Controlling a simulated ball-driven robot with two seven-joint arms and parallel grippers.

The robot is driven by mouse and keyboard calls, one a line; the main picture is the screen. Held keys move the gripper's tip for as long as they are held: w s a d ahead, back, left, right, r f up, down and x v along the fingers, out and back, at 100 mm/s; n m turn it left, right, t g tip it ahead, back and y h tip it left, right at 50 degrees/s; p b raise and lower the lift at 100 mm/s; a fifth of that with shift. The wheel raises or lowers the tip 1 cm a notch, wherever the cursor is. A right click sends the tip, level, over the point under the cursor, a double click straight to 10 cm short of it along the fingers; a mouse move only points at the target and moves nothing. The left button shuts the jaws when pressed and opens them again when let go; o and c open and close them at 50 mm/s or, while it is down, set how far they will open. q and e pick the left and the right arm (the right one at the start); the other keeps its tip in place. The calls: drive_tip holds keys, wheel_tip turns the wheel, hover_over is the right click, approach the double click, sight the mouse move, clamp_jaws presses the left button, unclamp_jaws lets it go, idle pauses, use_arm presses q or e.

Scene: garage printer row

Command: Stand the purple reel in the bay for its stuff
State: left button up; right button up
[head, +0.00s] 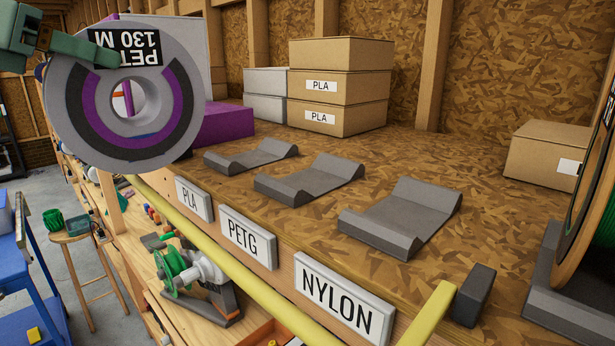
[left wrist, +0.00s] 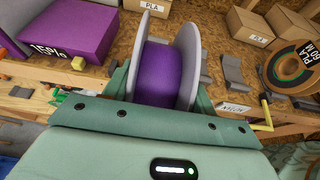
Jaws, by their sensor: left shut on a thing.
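The purple reel (head: 110,95) has grey flanges and a label reading "PETG 130 M", upside down in the head view. My left gripper (head: 75,45) is shut on it and holds it upright in the air at the upper left, before the shelf. In the left wrist view, purple filament (left wrist: 157,75) shows between the flanges. Three grey cradles stand on the shelf behind signs: the PLA cradle (head: 250,156), the PETG cradle (head: 308,180) and the NYLON cradle (head: 400,217). All three are empty. The PETG sign (head: 248,237) is in the middle. My right gripper is out of view.
Stacked PLA boxes (head: 340,88) stand at the back; another carton (head: 548,155) is at right. A purple box (head: 225,124) is behind the held reel. A yellow rail (head: 240,288) runs along the front.

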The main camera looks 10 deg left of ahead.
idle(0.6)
use_arm(q)
drive_tip(key=shift+d+r, duration=0.1)
drive_tip(key=shift+r, duration=0.1)
drive_tip(key=w+d, duration=0.1)
drive_tip(key=d, duration=0.2)
drive_tip(key=w+d+r+m+g+h+p, duration=0.1)
drive_tip(key=d, duration=0.2)
drive_tip(key=d+r+m+h+p, duration=0.1)
drive_tip(key=d, duration=0.2)
drive_tip(key=shift+w+r, duration=0.25)
drive_tip(key=shift+w, duration=0.15)
drive_tip(key=shift+c, duration=0.8)
drive_tip(key=shift+y, duration=0.4)
drive_tip(key=w+d, duration=0.1)
drive_tip(key=d, duration=0.4)
drive_tip(key=w+d+r+p, duration=0.1)
drive_tip(key=w+d, duration=0.1)
drive_tip(key=d, duration=0.3)
drive_tip(key=w+d+r, duration=0.1)
drive_tip(key=w+d, duration=0.1)
drive_tip(key=d, duration=0.4)
drive_tip(key=shift+w+r+p, duration=0.1)
drive_tip(key=shift+r+p, duration=0.15)
drive_tip(key=shift+p, duration=0.1)
drive_tip(key=shift+w+a+r+n+t+y, duration=0.1)
drive_tip(key=shift+w+a+n+t+y, duration=0.55)
drive_tip(key=shift+n, duration=0.35)
drive_tip(key=shift+f+b, duration=2.25)
drive_tip(key=shift+f, duration=0.15)
